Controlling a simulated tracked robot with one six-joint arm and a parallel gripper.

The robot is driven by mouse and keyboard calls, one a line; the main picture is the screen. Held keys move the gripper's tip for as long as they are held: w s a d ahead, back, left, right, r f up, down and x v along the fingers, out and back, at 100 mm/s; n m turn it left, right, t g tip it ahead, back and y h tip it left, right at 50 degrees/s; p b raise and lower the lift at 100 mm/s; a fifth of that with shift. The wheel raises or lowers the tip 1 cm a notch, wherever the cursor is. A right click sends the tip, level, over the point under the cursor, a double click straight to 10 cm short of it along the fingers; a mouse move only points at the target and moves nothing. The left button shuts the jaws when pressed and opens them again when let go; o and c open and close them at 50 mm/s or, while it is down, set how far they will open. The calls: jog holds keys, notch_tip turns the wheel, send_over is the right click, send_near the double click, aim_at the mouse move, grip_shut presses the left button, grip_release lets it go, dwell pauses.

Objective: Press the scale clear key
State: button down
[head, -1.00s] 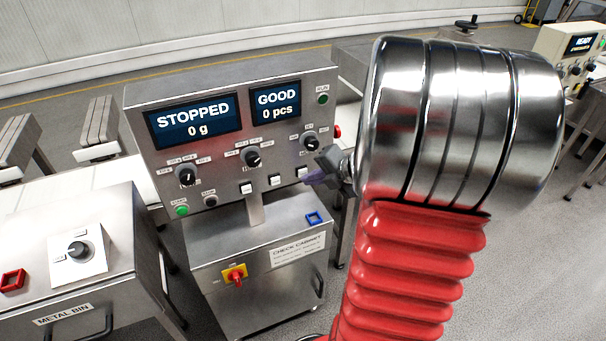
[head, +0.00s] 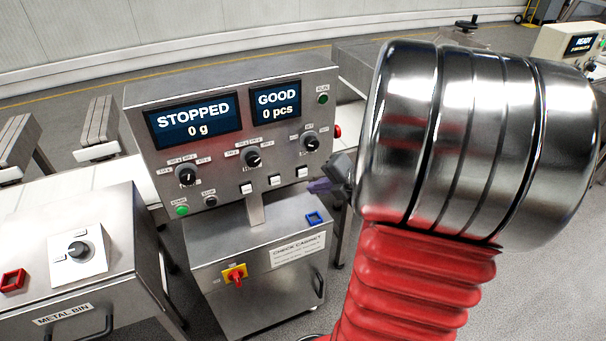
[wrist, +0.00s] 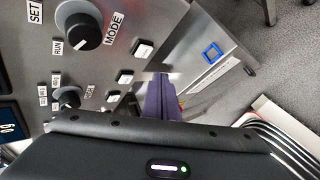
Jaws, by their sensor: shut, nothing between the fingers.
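The scale panel (head: 225,160) is a tilted steel face with a screen reading STOPPED 0 g (head: 192,118). Low on it is a row of white square keys: a left key (head: 246,188), a middle key (head: 274,181) and a right key (head: 302,172). Their labels are too small to read, so I cannot tell which is clear. In the wrist view the same keys run down the panel, the nearest white one (wrist: 143,48) clearest. My gripper (head: 316,187) has purple fingers, shut and empty, just right of and below the right key. They also show in the wrist view (wrist: 160,98), apart from the keys.
Black knobs (head: 253,157) sit above the keys, with a green start button (head: 182,210) at lower left. A check cabinet (head: 215,240) with a red and yellow switch (head: 235,276) stands below. A metal bin unit (head: 110,250) is at left.

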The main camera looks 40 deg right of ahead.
jog(key=shift+s+a, duration=0.2)
jog(key=shift+s, duration=0.35)
jog(key=shift+s+a, duration=0.15)
jog(key=shift+s, duration=0.4)
jog(key=a+r+n+g+y, duration=0.1)
jog(key=a+r+n+g, duration=0.1)
jog(key=a+n, duration=0.8)
jog(key=a+r+n+g+y, duration=0.1)
jog(key=a+r+n+g, duration=0.15)
jog(key=a+n, duration=0.85)
jog(key=s+a+r+n+h, duration=0.1)
jog(key=s+a+r+n, duration=0.2)
jog(key=n, duration=1.1)
jog(key=s+a+r+n+h, duration=0.2)
jog(key=s+n, duration=0.3)
jog(key=n, duration=1)
jog(key=shift+a+r, duration=0.6)
jog(key=shift+a, duration=0.1)
